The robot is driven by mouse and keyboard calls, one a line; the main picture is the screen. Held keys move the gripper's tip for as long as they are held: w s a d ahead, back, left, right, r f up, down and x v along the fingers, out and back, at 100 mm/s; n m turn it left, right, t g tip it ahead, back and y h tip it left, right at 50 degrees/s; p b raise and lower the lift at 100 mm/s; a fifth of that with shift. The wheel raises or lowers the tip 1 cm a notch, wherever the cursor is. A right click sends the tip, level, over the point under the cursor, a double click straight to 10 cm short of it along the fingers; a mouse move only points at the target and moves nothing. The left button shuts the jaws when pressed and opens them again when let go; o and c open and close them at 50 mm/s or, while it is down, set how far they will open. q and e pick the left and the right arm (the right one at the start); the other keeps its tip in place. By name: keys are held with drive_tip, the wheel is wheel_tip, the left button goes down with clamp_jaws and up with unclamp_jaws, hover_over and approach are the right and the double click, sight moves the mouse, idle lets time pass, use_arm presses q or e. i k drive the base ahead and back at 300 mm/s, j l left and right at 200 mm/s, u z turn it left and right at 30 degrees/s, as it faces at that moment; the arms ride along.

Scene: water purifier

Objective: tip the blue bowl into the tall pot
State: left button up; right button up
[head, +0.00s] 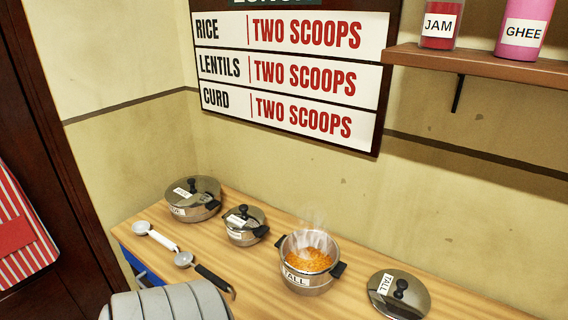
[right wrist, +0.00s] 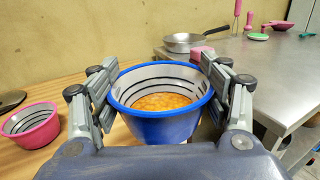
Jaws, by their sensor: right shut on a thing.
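The tall pot (head: 309,287) stands open on the wooden counter in the head view, labelled TALL, with orange food inside and steam above it. Its lid (head: 398,294), also labelled TALL, lies on the counter to its right. In the right wrist view the blue bowl (right wrist: 165,128) is upright and holds orange food in its lower part. My right gripper (right wrist: 165,85) is shut on the bowl, with fingers on both sides of it. The head view does not show the blue bowl or my right gripper. My left gripper is not in view.
Two lidded pots (head: 193,199) (head: 245,225) stand left of the tall pot. A white-handled ladle (head: 155,237) and a black-handled ladle (head: 205,272) lie in front. The right wrist view shows a pink bowl (right wrist: 32,126) at left and a pan (right wrist: 190,42) on a metal table.

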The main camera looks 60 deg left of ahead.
sight(302, 282)
drive_tip(key=i+l+u, duration=0.1)
drive_tip(key=u, duration=1.85)
drive_tip(key=i+j, duration=0.25)
drive_tip(key=i, duration=0.05)
